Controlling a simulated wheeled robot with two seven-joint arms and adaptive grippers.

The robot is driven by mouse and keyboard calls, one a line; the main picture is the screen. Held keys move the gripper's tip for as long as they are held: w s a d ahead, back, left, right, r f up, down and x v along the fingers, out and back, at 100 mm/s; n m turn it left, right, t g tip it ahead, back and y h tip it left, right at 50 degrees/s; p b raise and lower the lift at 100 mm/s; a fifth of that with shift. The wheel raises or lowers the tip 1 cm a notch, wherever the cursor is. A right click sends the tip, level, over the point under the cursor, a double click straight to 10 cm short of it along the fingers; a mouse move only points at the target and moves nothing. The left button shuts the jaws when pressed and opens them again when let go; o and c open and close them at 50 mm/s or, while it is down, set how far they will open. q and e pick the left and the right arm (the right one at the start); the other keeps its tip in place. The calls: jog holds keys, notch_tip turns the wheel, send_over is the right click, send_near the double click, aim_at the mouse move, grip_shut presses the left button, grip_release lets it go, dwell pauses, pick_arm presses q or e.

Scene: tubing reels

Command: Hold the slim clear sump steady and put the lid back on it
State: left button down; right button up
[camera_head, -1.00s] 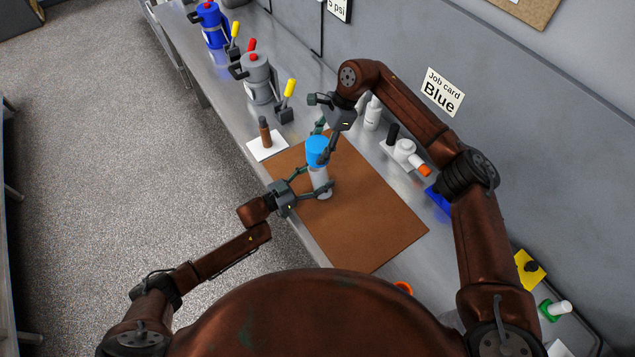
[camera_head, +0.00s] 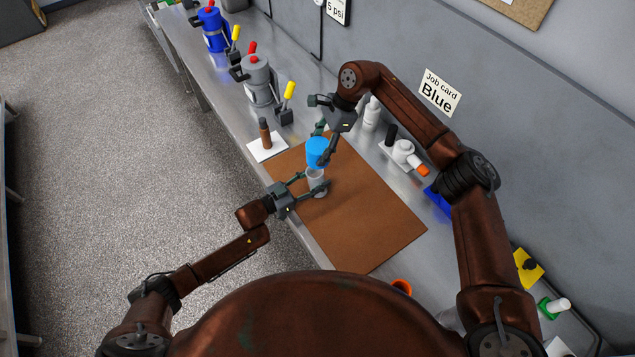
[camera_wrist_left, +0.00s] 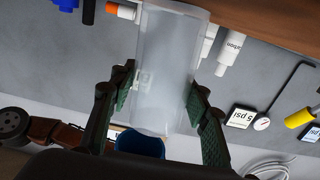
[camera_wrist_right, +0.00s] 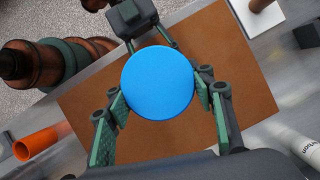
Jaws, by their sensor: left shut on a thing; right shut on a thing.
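The slim clear sump (camera_head: 316,183) stands upright on the brown mat (camera_head: 375,215). My left gripper (camera_head: 318,191) is shut around its lower body; the left wrist view shows the translucent sump (camera_wrist_left: 168,70) between both finger pads. The blue lid (camera_head: 317,150) is just above the sump's mouth, and my right gripper (camera_head: 326,148) is shut on its sides. The right wrist view shows the lid's round blue top (camera_wrist_right: 158,83) between the pads, hiding the sump. I cannot tell from the head view whether lid and rim touch.
A brown cylinder (camera_head: 265,134) stands on a white card to the left. Grey (camera_head: 257,80) and blue (camera_head: 212,28) canisters stand farther back. A white bottle (camera_head: 371,115) and a tray of small parts (camera_head: 403,150) are by the wall. The mat's front is clear.

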jog(key=shift+h, duration=0.6)
jog(key=x, duration=0.5)
jog(key=shift+w+a, duration=0.35)
pick_arm(q)
jog(key=shift+w, duration=0.1)
pick_arm(e)
jog(key=shift+f, duration=0.1)
pick_arm(q)
jog(key=shift+d, duration=0.1)
pick_arm(e)
jog(key=shift+d, duration=0.1)
jog(key=shift+d+f, duration=0.1)
jog(key=shift+f, duration=0.6)
jog(key=shift+d+f, duration=0.1)
jog(key=shift+f, duration=0.45)
